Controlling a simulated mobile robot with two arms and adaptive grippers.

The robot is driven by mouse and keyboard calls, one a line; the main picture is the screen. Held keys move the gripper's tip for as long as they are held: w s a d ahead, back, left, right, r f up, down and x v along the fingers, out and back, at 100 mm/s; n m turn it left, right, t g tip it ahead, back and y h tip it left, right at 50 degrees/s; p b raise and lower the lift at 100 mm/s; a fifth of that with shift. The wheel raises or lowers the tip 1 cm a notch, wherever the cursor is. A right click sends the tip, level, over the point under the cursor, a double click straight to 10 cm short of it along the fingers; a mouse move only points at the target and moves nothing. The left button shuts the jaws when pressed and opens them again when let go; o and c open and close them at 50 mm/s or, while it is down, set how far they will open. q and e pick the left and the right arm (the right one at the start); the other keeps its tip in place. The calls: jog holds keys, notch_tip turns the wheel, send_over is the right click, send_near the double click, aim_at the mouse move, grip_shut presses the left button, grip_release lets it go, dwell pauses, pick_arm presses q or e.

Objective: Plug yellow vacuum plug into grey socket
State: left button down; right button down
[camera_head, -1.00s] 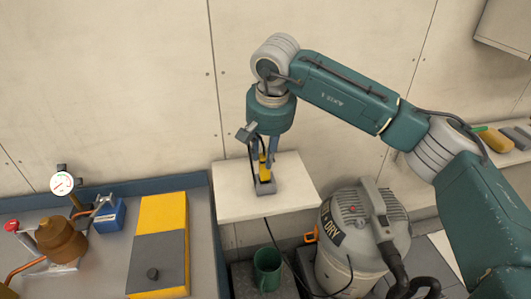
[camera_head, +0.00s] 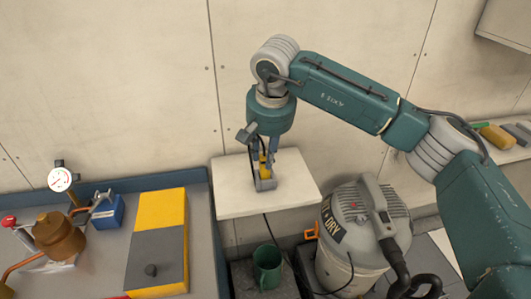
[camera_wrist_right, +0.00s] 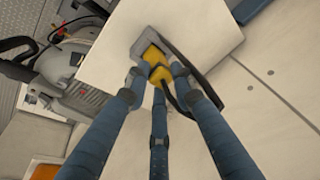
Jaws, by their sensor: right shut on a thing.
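The yellow vacuum plug (camera_head: 263,170) is upright between the fingers of my right gripper (camera_head: 263,156), above the white shelf (camera_head: 232,200). In the right wrist view the three blue fingers of my right gripper (camera_wrist_right: 160,85) close around the yellow plug (camera_wrist_right: 154,57), with its black cord running off beside them. The grey socket (camera_head: 265,184) stands on the shelf right at the plug's lower end. It also shows in the right wrist view (camera_wrist_right: 148,38) around the plug's far end. How deep the plug sits in it is hidden. My left gripper is out of view.
A wet/dry vacuum (camera_head: 355,235) stands right of the shelf. A green mug (camera_head: 267,268) is below the shelf front. A bench at left holds a yellow and grey box (camera_head: 160,225), a copper pot (camera_head: 58,236), a gauge (camera_head: 61,179) and a blue block (camera_head: 107,212).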

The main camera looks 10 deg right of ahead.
jog(key=shift+f, duration=0.15)
jog(key=shift+f+b, duration=0.4)
jog(key=shift+b, duration=0.1)
jog(key=shift+f+b, duration=0.15)
jog(key=shift+b, duration=0.15)
dwell(0.7)
jog(key=c, duration=1.4)
grip_release()
